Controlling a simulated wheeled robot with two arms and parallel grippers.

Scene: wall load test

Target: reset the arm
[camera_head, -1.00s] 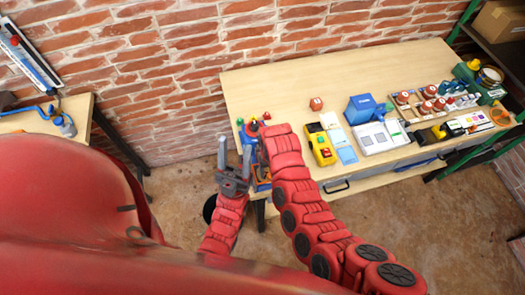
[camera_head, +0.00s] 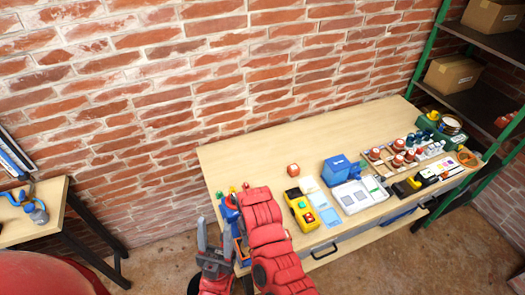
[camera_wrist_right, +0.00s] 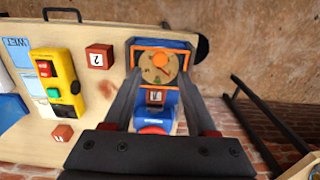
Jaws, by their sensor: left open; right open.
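My left gripper (camera_head: 214,230) points up in the head view, at the table's front left corner. Its two fingers are apart with nothing between them. My right arm (camera_head: 264,225) reaches over the same corner and hides its own gripper in the head view. In the right wrist view, my right gripper (camera_wrist_right: 158,78) is open. Its fingers flank a blue and orange device with a round dial (camera_wrist_right: 158,64), and I cannot tell whether they touch it. Part of this blue device (camera_head: 229,208) shows beside the arm in the head view.
The wooden table (camera_head: 245,155) stands against a brick wall. A yellow button box (camera_head: 302,211), a red cube (camera_head: 293,170), a blue bin (camera_head: 337,169) and a white tray (camera_head: 360,194) stand on it. A shelf (camera_head: 480,90) is at the right. The table's back left is clear.

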